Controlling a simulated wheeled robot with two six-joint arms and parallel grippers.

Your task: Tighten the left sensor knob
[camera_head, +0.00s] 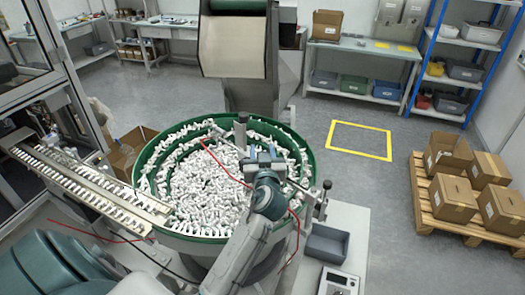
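My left gripper (263,155) is over the round green bowl feeder (147,190), with its arm reaching up from the bottom of the view. It is small and seen from behind, so I cannot tell whether its fingers are open or shut. A grey upright post with a dark knob-like top (242,118) stands just beyond and left of the gripper. Another small dark knob-like part (327,185) sits on a bracket at the bowl's right rim. I cannot tell for certain which is the left sensor knob, or whether the gripper touches either. My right gripper is not in view.
White caps fill the bowl. A metal feed rail (100,190) runs off left, and a tall hopper (235,45) stands behind. Red cables cross the bowl. A grey bin (326,243) and a scale-like device (338,283) lie to the right. Boxes on a pallet (425,205) stand farther right.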

